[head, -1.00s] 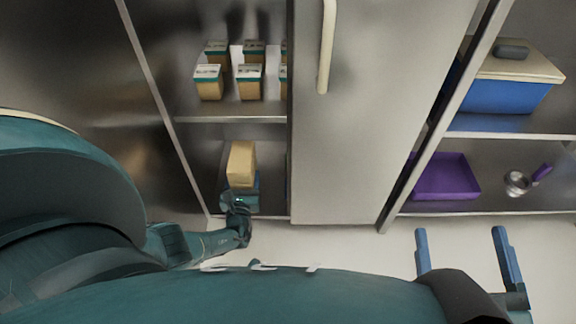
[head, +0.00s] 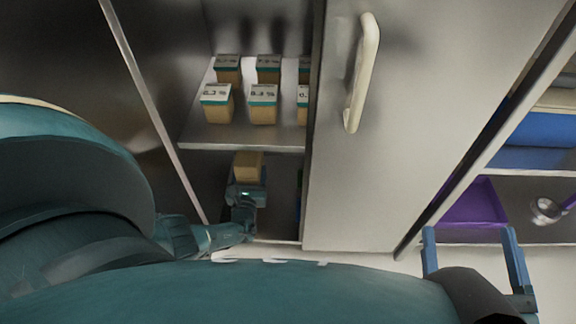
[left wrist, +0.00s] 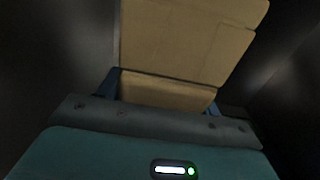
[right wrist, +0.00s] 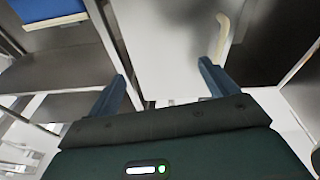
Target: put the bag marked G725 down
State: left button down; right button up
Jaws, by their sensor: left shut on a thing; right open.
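A tan bag (head: 248,166) is at the lower compartment of the metal cabinet in the head view, and no mark on it can be read. My left gripper (head: 247,186) is shut on the bag's near end and reaches into that compartment. In the left wrist view the bag (left wrist: 185,40) fills the space between the blue fingers (left wrist: 163,90). Whether the bag touches the compartment floor cannot be told. My right gripper (head: 472,240) is open and empty in front of the cabinet; it also shows in the right wrist view (right wrist: 165,80).
Several tan packages with teal-and-white labels (head: 263,105) stand on the shelf above (head: 240,137). A cabinet door with a pale handle (head: 361,72) covers the middle. At the right are a purple tray (head: 468,207), a blue bin (head: 540,140) and a metal pan (head: 545,209).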

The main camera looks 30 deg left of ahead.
pick_arm(q)
notch_tip(320, 180, down, 5)
jog(key=b, duration=0.4)
jog(key=shift+w+f+b, duration=0.1)
jog(key=shift+f+b, duration=0.1)
jog(key=shift+b, duration=0.2)
jog(key=shift+f, duration=0.2)
notch_tip(320, 180, down, 3)
jog(key=b, duration=0.3)
jog(key=shift+f, duration=0.15)
jog(key=shift+f+b, duration=0.1)
jog(key=shift+b, duration=0.25)
jog(key=shift+c, duration=1.6)
grip_release()
jog(key=shift+f, duration=0.1)
pick_arm(e)
notch_tip(320, 180, up, 8)
jog(key=n+t+y, duration=0.1)
jog(key=n+y, duration=0.6)
jog(key=y, duration=0.1)
jog(key=shift+w+d+f+t, duration=0.15)
jog(key=shift+d+t, duration=0.05)
jog(key=shift+t, duration=0.1)
pick_arm(q)
jog(key=shift+s+d, duration=0.1)
jog(key=shift+s, duration=0.15)
pick_arm(e)
jog(key=shift+d, duration=0.1)
